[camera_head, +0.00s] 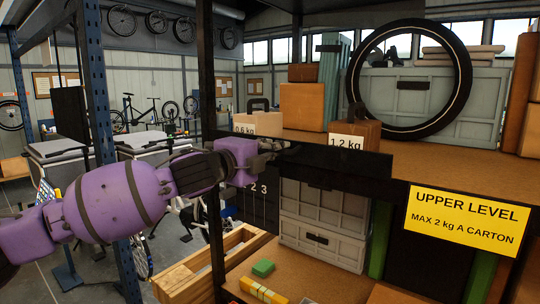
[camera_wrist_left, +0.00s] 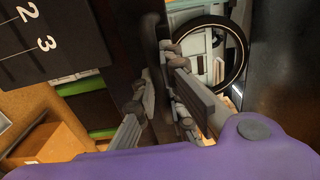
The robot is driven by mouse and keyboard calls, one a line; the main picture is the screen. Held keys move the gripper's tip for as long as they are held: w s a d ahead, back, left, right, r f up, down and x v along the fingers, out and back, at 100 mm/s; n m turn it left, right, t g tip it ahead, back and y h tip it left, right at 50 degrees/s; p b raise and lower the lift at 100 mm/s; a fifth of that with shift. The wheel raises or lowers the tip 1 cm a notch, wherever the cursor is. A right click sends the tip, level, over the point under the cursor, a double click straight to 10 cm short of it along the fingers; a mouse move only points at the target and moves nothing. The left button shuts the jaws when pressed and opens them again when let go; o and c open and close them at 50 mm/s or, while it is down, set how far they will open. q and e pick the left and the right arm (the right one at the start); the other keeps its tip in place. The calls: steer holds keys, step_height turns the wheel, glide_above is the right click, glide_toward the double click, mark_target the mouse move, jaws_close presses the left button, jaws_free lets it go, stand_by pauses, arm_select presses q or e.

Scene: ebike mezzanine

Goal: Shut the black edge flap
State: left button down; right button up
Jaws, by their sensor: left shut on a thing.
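The black edge flap (camera_head: 340,161) is a long dark panel along the front edge of the upper shelf, just below the 1.2 kg carton. I cannot tell its exact tilt. My left gripper (camera_head: 268,150) reaches in from the left and is shut on the flap near its left end. In the left wrist view the fingers (camera_wrist_left: 162,98) close around a dark edge, and the flap (camera_wrist_left: 152,45) runs away between them. My right gripper is in neither view.
The 0.6 kg carton (camera_head: 259,123) and the 1.2 kg carton (camera_head: 355,133) stand on the upper shelf (camera_head: 430,152) behind the flap. A dark upright (camera_head: 207,70) is close to my left wrist. A yellow sign (camera_head: 468,218) hangs at the right. Grey crates (camera_head: 325,207) sit below.

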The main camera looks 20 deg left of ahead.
arm_select(q)
steer(key=shift+w+d+r+g+y, duration=0.15)
steer(key=shift+r+g, duration=0.1)
steer(key=shift+g, duration=0.15)
steer(key=shift+w+a+r+g+y, duration=0.1)
steer(key=shift+r+g+y, duration=0.1)
steer(key=shift+g, duration=0.2)
steer(key=shift+w+d+f, duration=0.1)
steer(key=shift+d, duration=0.05)
steer(key=c, duration=1.8)
jaws_free()
steer(key=v, duration=1.2)
